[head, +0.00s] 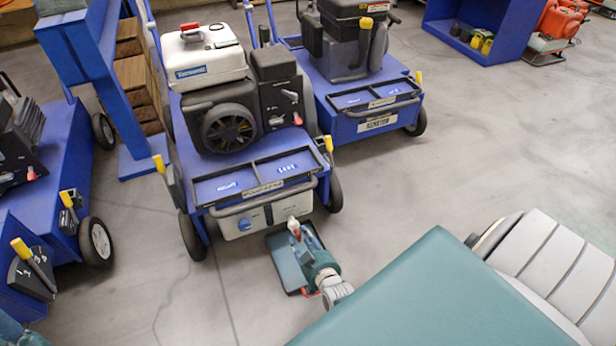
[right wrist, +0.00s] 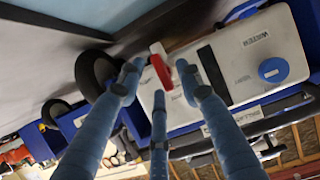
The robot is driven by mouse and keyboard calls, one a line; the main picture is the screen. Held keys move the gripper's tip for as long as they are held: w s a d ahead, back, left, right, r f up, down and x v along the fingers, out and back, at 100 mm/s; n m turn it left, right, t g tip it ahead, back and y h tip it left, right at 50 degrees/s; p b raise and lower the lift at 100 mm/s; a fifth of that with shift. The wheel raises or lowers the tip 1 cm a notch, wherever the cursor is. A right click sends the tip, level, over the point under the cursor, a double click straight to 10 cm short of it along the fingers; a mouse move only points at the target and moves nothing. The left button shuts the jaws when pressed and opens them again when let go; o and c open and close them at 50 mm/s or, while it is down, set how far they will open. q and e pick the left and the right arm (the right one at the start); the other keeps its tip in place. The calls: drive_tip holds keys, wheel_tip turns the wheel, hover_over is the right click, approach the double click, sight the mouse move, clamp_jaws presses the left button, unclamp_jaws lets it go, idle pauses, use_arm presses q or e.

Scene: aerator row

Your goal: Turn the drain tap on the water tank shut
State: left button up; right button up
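The water tank (head: 272,217) is a pale box low on the front of the middle blue cart, with a blue knob (head: 255,222). In the right wrist view the tank (right wrist: 210,65) appears upside down with the word WATER. The drain tap (head: 294,226) has a red and white handle; it also shows in the right wrist view (right wrist: 160,67). My right gripper (head: 300,240) is at the tap. Its blue fingers (right wrist: 159,78) are apart on both sides of the red handle, with gaps visible. Whether any finger touches it, I cannot tell.
A dark flat tray (head: 287,264) lies on the floor below the tap. The cart's handle bar (head: 265,205) runs above the tank. Other blue carts stand left (head: 62,190) and behind right (head: 370,105). Open grey floor (head: 480,120) lies to the right.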

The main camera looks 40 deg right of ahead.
drive_tip(key=v, duration=1.1)
drive_tip(key=shift+s, duration=0.25)
drive_tip(key=shift+a+r, duration=0.1)
drive_tip(key=shift+r, duration=0.05)
